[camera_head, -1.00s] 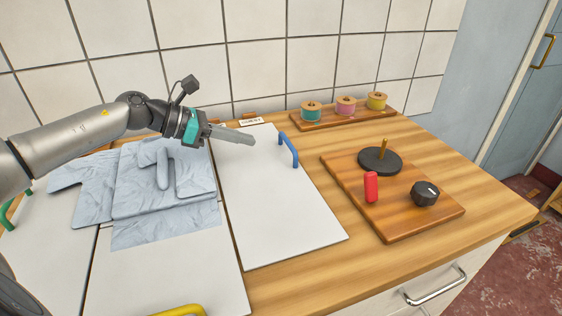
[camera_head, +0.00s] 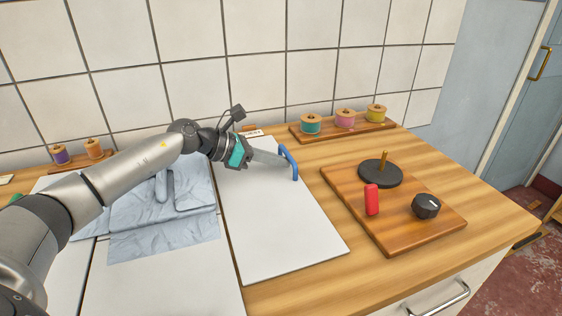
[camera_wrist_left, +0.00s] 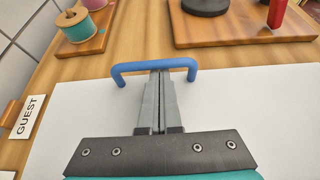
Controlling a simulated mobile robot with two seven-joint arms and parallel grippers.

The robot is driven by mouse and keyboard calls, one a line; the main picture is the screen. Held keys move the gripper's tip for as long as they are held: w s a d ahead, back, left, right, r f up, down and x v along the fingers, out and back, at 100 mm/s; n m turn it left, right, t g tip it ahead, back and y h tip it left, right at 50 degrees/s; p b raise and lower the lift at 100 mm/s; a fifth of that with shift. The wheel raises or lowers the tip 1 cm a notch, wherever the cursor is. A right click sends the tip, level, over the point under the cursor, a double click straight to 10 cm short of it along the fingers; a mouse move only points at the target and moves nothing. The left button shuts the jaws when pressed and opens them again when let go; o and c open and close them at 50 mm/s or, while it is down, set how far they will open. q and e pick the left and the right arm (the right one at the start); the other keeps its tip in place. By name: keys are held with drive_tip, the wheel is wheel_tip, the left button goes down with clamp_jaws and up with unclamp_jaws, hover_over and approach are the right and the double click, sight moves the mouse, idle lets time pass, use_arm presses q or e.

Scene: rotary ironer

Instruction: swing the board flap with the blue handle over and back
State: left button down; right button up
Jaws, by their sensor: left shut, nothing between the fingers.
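The board flap (camera_head: 270,222) with the blue handle (camera_head: 290,162) lies flat on the wooden counter in the head view, white, right of the folded cloth. My left gripper (camera_head: 284,160) is shut with nothing between its fingers. Its fingertips are at the blue handle. In the left wrist view the handle (camera_wrist_left: 155,66) arches across just beyond the closed fingertips (camera_wrist_left: 160,76), close to its crossbar; I cannot tell whether they touch. The flap's white face (camera_wrist_left: 255,105) fills the lower part of that view. My right gripper is not in view.
A light blue garment (camera_head: 160,215) lies on the white boards to the left. A wooden board with a red handle (camera_head: 371,200), black knob (camera_head: 426,206) and black disc (camera_head: 380,172) stands right of the flap. Thread spools (camera_head: 345,118) stand along the wall. Bare counter surrounds them.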

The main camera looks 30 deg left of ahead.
use_arm(q)
drive_tip(key=shift+w+d+f, duration=0.15)
drive_tip(key=shift+w+d, duration=0.1)
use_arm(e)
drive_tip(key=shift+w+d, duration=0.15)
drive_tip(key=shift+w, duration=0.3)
